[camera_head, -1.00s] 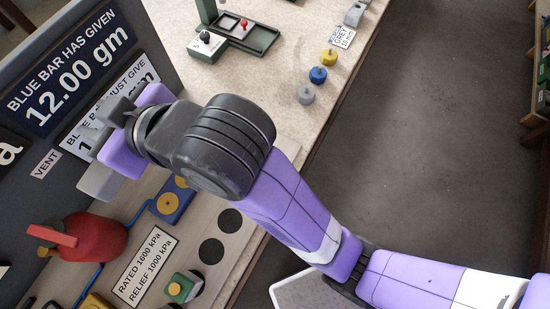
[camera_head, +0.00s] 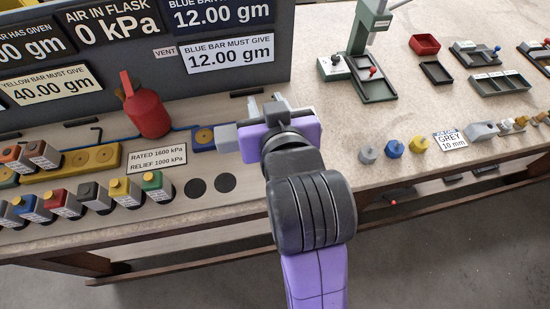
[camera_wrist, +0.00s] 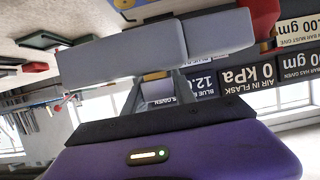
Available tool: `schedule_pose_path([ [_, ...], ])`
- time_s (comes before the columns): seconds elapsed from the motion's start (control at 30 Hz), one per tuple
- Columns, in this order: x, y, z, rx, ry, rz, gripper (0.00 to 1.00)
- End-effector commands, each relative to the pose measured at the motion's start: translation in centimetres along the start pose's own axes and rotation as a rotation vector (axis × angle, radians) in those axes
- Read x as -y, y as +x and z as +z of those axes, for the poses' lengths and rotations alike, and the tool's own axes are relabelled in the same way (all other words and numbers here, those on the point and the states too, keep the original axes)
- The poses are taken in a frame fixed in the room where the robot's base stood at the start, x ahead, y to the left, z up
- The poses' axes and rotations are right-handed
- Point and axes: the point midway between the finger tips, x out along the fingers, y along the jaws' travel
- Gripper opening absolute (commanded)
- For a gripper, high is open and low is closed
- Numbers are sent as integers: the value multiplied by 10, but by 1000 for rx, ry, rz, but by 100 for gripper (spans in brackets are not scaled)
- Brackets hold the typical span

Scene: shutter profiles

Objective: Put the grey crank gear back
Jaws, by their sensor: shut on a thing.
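My gripper (camera_head: 250,122), purple with grey fingers, is raised over the back of the bench, in front of the dark sign panel. Its fingers also show large in the wrist view (camera_wrist: 184,42). It is shut on a small grey piece (camera_head: 279,99), mostly hidden by the fingers and purple body. I cannot make out its full shape or whether it is the crank gear. A round grey knobbed piece (camera_head: 368,155) stands on the bench to the right, beside a blue one (camera_head: 393,148) and a yellow one (camera_head: 418,145).
Several coloured-top blocks line the front left. A green stand (camera_head: 372,85) is behind right. A "GREY 10 mm" card (camera_head: 450,139) and a grey holder (camera_head: 482,130) lie right. Bench between is clear.

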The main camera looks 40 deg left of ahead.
Motion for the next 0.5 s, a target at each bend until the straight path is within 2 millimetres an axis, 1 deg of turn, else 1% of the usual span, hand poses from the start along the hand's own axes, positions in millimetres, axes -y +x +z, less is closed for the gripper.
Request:
schedule_pose_path([
  [0.03, 0, 4, 14, 4, 1, 0, 0],
  [0.3, 0, 29, 72, 3, 0, -1, 0],
  [0.4, 0, 36, 88, 0, 0, -1, 0],
  [0.5, 0, 40, 97, -1, 0, -1, 0],
])
